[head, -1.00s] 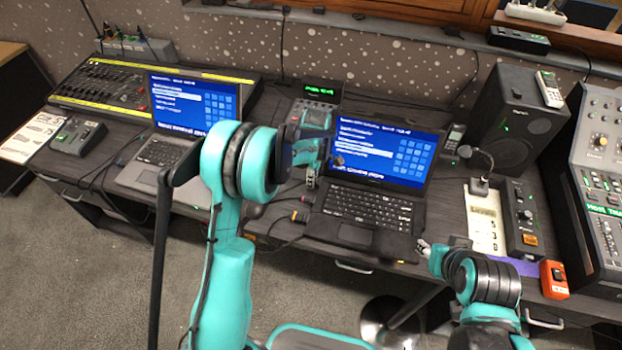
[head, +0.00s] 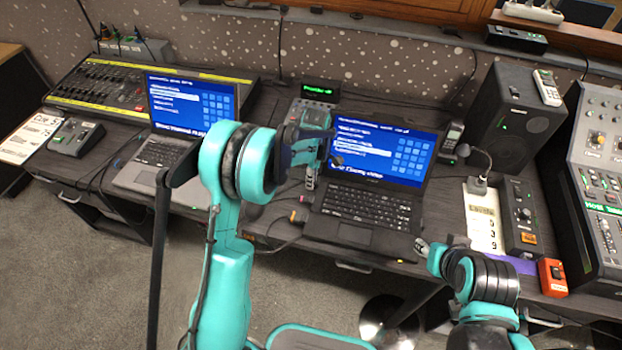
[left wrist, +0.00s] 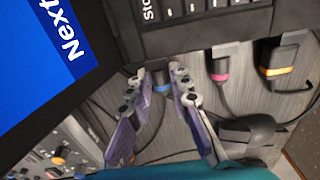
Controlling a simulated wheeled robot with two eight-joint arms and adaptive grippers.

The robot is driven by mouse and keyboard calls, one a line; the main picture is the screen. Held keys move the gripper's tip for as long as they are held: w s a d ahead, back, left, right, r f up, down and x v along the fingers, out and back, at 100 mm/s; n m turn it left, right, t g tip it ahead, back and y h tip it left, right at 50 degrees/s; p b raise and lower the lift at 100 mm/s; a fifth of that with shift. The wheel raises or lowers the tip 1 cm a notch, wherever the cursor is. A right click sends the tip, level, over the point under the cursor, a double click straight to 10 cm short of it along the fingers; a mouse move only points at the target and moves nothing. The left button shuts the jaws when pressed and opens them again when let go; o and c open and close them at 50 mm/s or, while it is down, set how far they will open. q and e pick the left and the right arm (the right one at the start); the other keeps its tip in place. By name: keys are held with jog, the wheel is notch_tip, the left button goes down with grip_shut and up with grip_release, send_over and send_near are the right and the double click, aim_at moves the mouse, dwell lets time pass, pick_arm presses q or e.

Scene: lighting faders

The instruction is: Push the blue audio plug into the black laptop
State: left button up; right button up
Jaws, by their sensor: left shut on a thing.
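The black laptop (head: 365,205) stands open on the dark desk, with a blue screen. Its side edge and keys show in the left wrist view (left wrist: 200,38). My left gripper (head: 311,176) is beside the laptop's left edge. In the left wrist view its fingertips (left wrist: 160,80) are closed around the blue audio plug (left wrist: 159,88), whose front end is at the laptop's side edge. The fingers hide part of the plug, and I cannot tell how deep it sits. My right gripper (head: 422,246) is near the laptop's front right corner; its fingers are too small to judge.
A pink-ringed plug (left wrist: 218,72) and a yellow-ringed plug (left wrist: 276,62) sit along the same laptop edge, with cables on the desk. A grey laptop (head: 150,172) stands to the left. A black speaker (head: 515,120) and a mixer (head: 603,180) stand to the right.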

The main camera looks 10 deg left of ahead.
pick_arm(q)
jog(key=shift+d, duration=0.15)
jog(key=o, duration=0.9)
notch_tip(320, 180, up, 12)
jog(key=shift+d, duration=0.25)
jog(key=s+a+r+m+t, duration=0.25)
jog(key=s+r+m, duration=0.6)
jog(key=s, duration=0.45)
jog(key=s+f+m+t, duration=0.2)
jog(key=s+m+t, duration=0.2)
jog(key=s+m, duration=0.5)
jog(key=s, duration=0.3)
jog(key=shift+s+a+t, duration=0.35)
jog(key=shift+s, duration=0.05)
